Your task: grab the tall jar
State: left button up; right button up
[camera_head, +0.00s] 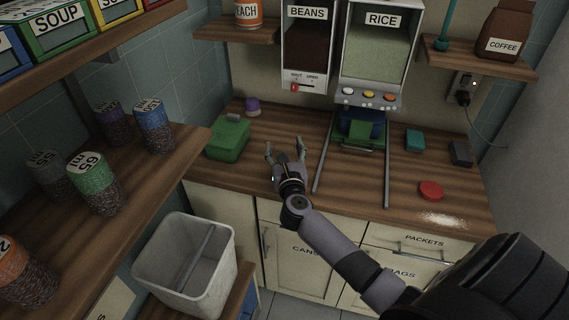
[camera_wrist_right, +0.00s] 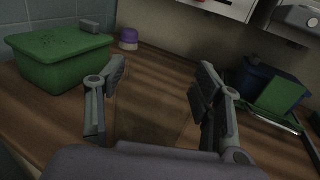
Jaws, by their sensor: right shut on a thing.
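My right gripper (camera_head: 285,152) is over the wooden counter, between the green box and the metal rails. In the right wrist view its two fingers (camera_wrist_right: 160,85) stand wide apart. Between them is a faint see-through shape, seemingly the clear tall jar (camera_wrist_right: 155,108), with the wood grain showing through. The fingers are shut on its sides. Its rim and base are hard to make out. My left gripper is not in view.
A green lidded box (camera_head: 228,139) and a small purple-capped item (camera_head: 252,106) stand at left. A blue-and-green container (camera_head: 361,130) sits under the rice dispenser (camera_head: 379,45). A red disc (camera_head: 430,190) lies at right. A white bin (camera_head: 186,262) stands below the counter.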

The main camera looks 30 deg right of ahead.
jog(key=c, duration=0.8)
